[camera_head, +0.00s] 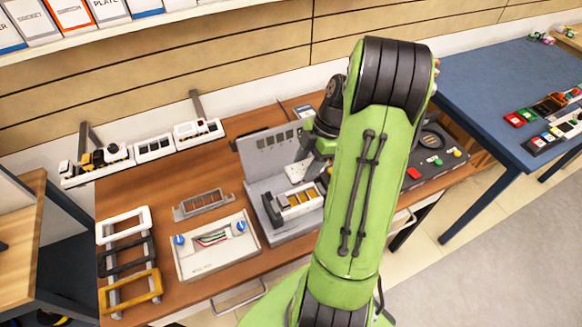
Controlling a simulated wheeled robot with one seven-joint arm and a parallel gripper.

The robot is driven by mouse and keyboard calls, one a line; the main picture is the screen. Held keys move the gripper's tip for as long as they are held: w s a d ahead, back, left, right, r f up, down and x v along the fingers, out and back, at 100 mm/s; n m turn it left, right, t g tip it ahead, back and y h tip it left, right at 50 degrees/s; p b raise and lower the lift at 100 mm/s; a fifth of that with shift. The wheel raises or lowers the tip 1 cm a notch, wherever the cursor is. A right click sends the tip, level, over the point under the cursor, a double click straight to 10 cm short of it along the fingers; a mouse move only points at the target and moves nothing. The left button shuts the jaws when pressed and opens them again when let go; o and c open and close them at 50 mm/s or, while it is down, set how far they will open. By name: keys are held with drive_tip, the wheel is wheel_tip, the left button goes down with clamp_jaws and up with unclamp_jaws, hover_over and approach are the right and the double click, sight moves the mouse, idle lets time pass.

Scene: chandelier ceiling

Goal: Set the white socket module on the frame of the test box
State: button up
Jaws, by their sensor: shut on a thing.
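The test box (195,262) is a white box with two blue knobs and coloured wires in its opening, at the front of the wooden bench. A slim grey frame (202,204) stands at its back edge. My gripper (311,160) is right of the box, above the grey fixture, and largely hidden by my green arm. It is shut on a small white piece (296,171), which looks like the white socket module. The fingertips and the exact grasp are hard to make out.
A grey metal fixture (270,172) with a slotted holder stands right of the test box. White modules (154,148) sit on a rear rail. A panel with buttons (437,160) lies right of my arm.

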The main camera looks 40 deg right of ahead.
drive_tip(key=shift+s+a+f+b, duration=0.3)
drive_tip(key=shift+s+a+b, duration=0.05)
drive_tip(key=shift+s, duration=0.15)
wheel_tip(320, 180, down, 6)
drive_tip(key=b, duration=0.4)
drive_tip(key=shift+w+d, duration=0.1)
drive_tip(key=shift+w, duration=0.05)
drive_tip(key=shift+r, duration=0.15)
idle(0.4)
drive_tip(key=shift+b, duration=0.3)
drive_tip(key=shift+f+b, duration=0.8)
drive_tip(key=shift+f, duration=0.05)
drive_tip(key=shift+f+b, duration=0.6)
drive_tip(key=shift+f, duration=0.1)
idle(0.5)
